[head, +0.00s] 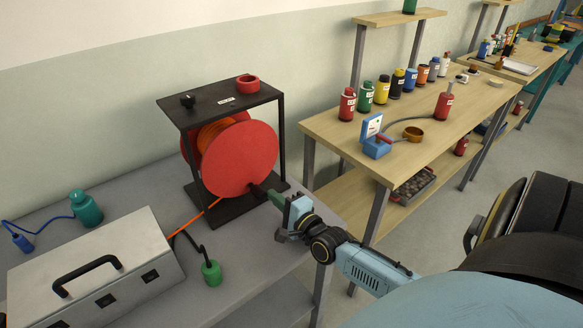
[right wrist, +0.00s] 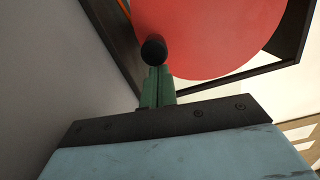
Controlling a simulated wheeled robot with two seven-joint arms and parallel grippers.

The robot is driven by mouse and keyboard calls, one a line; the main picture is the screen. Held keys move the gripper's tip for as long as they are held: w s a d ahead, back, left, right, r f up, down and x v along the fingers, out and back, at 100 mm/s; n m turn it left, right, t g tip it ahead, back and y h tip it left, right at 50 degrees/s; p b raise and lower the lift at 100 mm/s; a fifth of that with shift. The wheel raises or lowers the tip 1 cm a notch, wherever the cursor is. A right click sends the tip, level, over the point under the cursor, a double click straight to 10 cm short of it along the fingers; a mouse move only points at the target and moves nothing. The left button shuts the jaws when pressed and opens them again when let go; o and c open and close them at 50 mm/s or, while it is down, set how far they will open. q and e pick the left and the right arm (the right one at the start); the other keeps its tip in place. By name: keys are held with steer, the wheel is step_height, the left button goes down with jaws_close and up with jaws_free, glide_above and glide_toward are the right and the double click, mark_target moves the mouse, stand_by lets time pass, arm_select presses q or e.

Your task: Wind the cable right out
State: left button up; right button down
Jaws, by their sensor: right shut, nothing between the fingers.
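The cable reel has a red disc (head: 242,158) with orange cable (head: 212,130) wound behind it, inside a black frame (head: 281,130). A length of orange cable (head: 200,218) runs from the reel down toward the grey case. A dark crank handle (head: 258,190) sticks out from the lower part of the disc; its round black end (right wrist: 153,50) shows in the right wrist view. My right gripper (head: 274,197) has its green fingers (right wrist: 158,88) shut and empty, right by the handle's end. Whether they touch it I cannot tell. My left gripper is not in view.
A grey case (head: 100,265) with a black handle stands at the front left of the grey bench. A green plug (head: 211,272) on a black lead lies near it. A teal bottle-shaped item (head: 86,208) stands behind. A wooden bench (head: 400,160) with several bottles is at right.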

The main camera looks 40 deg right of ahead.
mark_target(257, 179)
steer(key=shift+s, duration=0.1)
